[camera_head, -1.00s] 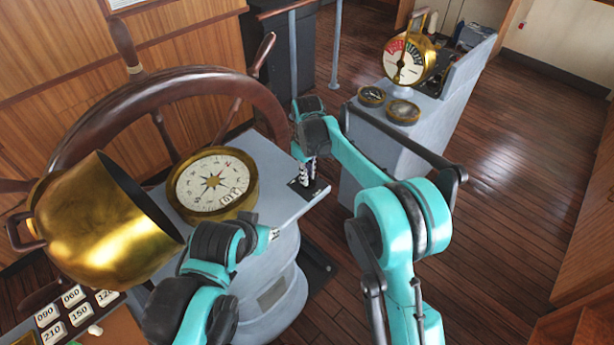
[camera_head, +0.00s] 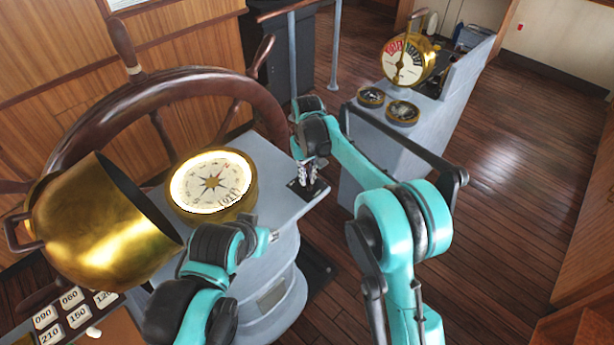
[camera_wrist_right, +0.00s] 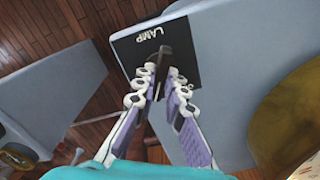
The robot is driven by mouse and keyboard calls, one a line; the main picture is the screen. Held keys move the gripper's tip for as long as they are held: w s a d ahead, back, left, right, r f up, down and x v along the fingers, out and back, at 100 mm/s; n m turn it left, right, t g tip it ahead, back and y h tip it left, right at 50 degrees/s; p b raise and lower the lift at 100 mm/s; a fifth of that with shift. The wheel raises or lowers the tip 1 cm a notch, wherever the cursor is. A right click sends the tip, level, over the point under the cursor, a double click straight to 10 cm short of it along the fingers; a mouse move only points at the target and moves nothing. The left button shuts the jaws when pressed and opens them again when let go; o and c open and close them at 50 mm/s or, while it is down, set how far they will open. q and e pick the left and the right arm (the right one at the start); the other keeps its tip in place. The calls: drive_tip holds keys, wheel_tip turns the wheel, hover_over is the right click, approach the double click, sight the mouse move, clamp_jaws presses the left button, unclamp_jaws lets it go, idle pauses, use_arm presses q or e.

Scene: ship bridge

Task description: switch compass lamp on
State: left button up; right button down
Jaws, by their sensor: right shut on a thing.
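The compass (camera_head: 212,183) has a brass rim and a round card that glows bright white in the head view. It sits on the grey binnacle top (camera_head: 268,165). A black plate (camera_wrist_right: 195,68) marked LAMP lies on the binnacle top at its right end, with a dark switch lever (camera_wrist_right: 166,62) on it. My right gripper (camera_wrist_right: 165,78) is at this plate, shut on the lever between its fingertips; it also shows in the head view (camera_head: 307,178). My left arm reaches in at bottom centre, and its fingers are largely hidden, so their opening is unclear.
A brass binnacle hood (camera_head: 95,225) stands left of the compass. The wooden ship's wheel (camera_head: 75,140) is behind. Number tiles (camera_head: 75,310) lie at lower left. A grey console (camera_head: 390,150) with a telegraph (camera_head: 408,62) and two gauges stands right. The floor at right is clear.

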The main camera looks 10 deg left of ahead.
sight(307, 178)
drive_tip(key=shift+r, duration=0.1)
idle(0.3)
drive_tip(key=c, duration=1.6)
unclamp_jaws()
wheel_tip(307, 178, up, 12)
